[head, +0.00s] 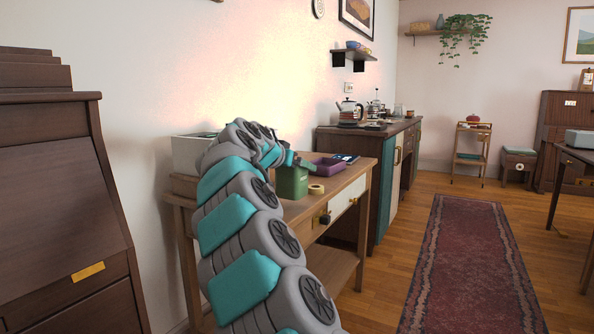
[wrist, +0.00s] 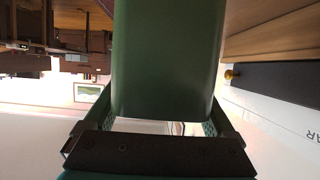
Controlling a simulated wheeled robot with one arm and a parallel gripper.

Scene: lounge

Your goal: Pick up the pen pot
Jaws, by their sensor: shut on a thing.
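The pen pot is a plain green container (head: 291,183) at the desk's wooden top (head: 338,182) in the head view. In the wrist view its green wall (wrist: 165,60) fills the middle of the picture. My gripper (head: 300,164) is shut on the pot, with one finger on each side of it in the wrist view (wrist: 160,118). I cannot tell whether the pot's base touches the desk or is slightly above it. Its inside is hidden from both views.
A roll of yellowish tape (head: 316,189) lies just right of the pot. A purple tray (head: 328,168) and a dark blue book (head: 346,158) are behind it. A pale box (head: 190,155) is at the desk's left end. Open floor and a red rug (head: 470,265) lie right.

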